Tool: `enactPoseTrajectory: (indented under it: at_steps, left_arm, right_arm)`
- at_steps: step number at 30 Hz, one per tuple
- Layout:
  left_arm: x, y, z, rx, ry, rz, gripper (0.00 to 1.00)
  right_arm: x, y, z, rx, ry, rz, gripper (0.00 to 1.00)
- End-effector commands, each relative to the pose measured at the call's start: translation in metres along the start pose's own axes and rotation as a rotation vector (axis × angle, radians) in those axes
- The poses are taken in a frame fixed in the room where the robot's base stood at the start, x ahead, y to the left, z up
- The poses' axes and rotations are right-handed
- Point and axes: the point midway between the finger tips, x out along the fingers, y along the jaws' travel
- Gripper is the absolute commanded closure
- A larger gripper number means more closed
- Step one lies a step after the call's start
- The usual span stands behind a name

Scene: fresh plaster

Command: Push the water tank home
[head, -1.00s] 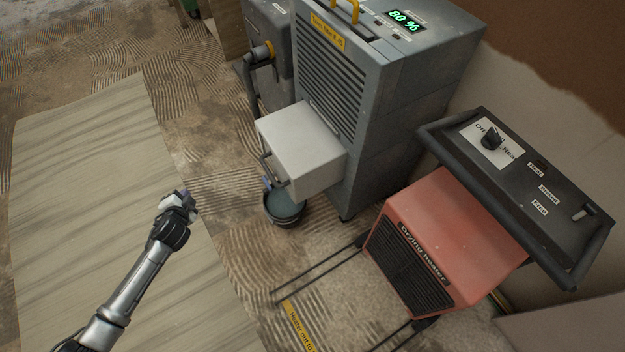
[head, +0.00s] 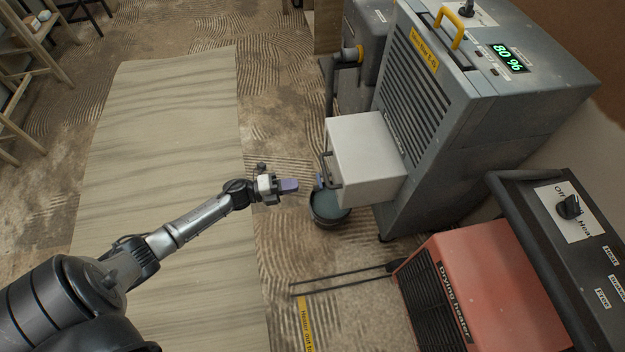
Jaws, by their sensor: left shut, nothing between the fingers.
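The water tank (head: 366,150) is a pale grey box that sticks out of the front of the grey dehumidifier (head: 455,130). A dark handle (head: 332,170) is on its front face. My left gripper (head: 288,186) is shut and empty, a little to the left of the tank's handle and apart from it. The dehumidifier's display reads 80 %. My right gripper is not in the head view.
A dark bucket (head: 330,217) with water stands on the floor below the tank. A red drying heater (head: 480,275) with thin leg bars stands at the lower right. A pale board (head: 165,160) lies on the floor. Wooden shelving (head: 38,50) is at the upper left.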

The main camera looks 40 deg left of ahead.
Motion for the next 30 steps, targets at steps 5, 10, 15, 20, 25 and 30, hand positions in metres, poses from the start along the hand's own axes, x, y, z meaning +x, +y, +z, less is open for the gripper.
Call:
enactPoseTrajectory:
  at_steps: [5, 10, 15, 20, 25, 30]
  left_arm:
    - [0.029, 0.001, 0.001, 0.001, 0.0, -0.003, 1.0]
    - [0.062, 0.001, 0.001, 0.0, -0.002, -0.003, 1.0]
    - [0.092, 0.001, 0.001, -0.001, -0.003, -0.002, 1.0]
    - [0.112, 0.001, 0.001, -0.001, -0.003, -0.001, 1.0]
    - [0.126, 0.001, 0.001, -0.001, -0.003, 0.0, 1.0]
    - [0.131, 0.0, 0.001, -0.001, -0.003, 0.001, 1.0]
  right_arm:
    - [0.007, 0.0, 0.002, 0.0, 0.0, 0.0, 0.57]
    - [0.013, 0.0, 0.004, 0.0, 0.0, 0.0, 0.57]
    - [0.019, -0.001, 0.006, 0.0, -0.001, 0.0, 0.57]
    - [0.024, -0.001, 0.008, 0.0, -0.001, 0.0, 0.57]
    - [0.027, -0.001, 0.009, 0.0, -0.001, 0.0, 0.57]
    - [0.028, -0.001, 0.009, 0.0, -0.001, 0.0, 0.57]
